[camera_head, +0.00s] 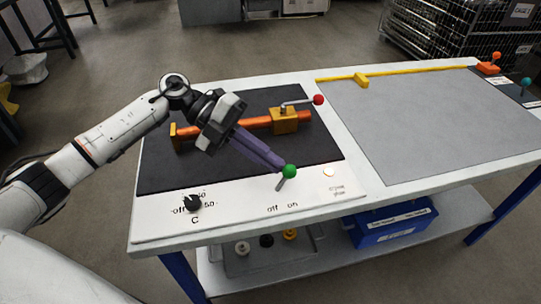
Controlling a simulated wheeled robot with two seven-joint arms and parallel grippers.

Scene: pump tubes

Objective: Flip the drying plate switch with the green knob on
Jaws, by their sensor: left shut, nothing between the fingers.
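The switch has a green knob (290,171) on a short grey lever, at the front of the white control panel (235,214). The lever leans to the right in the picture, above the printed "off" and "on" labels, nearer the "on" side. My left gripper (280,165) comes in from the upper left with its purple fingers shut and empty. Its fingertips are right beside the knob's left side; I cannot tell whether they touch it. A round light (329,172) right of the switch looks pale and warm. My right gripper is not in view.
Behind the switch, a dark plate (165,165) carries an orange tube (256,122) in a clamp with a red-knobbed handle (318,99). A black dial (193,203) sits left of the switch. The grey area (430,120) at right is mostly clear. A blue bin (395,228) stands on the lower shelf.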

